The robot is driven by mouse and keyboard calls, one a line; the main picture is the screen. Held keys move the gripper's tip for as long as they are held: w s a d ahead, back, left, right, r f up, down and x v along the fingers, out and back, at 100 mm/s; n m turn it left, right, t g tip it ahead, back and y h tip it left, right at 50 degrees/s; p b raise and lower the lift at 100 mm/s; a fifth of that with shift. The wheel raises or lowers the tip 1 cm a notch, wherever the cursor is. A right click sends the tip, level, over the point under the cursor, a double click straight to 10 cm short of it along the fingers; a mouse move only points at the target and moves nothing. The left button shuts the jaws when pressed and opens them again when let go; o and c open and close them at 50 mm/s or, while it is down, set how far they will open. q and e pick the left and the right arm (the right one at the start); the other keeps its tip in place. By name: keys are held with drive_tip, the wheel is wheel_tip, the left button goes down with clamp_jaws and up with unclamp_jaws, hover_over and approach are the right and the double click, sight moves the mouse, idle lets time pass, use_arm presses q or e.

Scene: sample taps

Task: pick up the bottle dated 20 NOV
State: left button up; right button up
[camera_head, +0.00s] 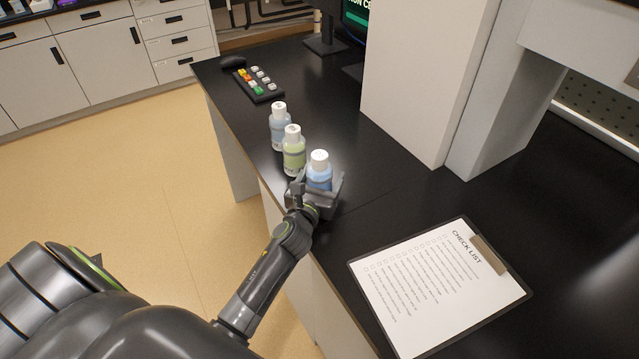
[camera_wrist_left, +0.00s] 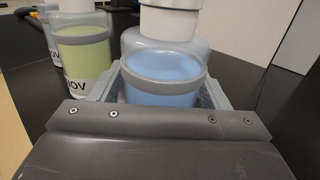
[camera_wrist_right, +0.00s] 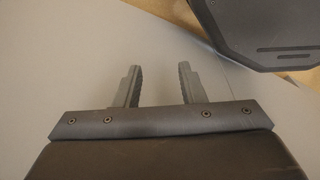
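Three white-capped bottles stand in a row near the left edge of the black counter: a pale blue-grey one (camera_head: 280,132) farthest, a green one (camera_head: 293,157) in the middle, and a blue one (camera_head: 319,176) nearest. My left gripper (camera_head: 319,186) is at the blue bottle, its fingers on either side of it; the bottle is upright. The left wrist view shows the blue bottle (camera_wrist_left: 165,80) between the fingers, which look spread around it. The green bottle (camera_wrist_left: 85,55) shows "OV" on its label there; the other dates are unreadable. My right gripper (camera_wrist_right: 160,85) is open and empty.
A clipboard checklist (camera_head: 435,285) lies on the counter at the front right. Bare counter lies right of the blue bottle.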

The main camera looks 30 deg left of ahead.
sight(321, 167)
use_arm(q)
drive_tip(key=c, duration=1)
drive_tip(key=shift+o, duration=0.2)
use_arm(e)
drive_tip(key=shift+d, duration=0.3)
use_arm(q)
drive_tip(key=shift+r, duration=0.2)
use_arm(e)
drive_tip(key=shift+r, duration=0.2)
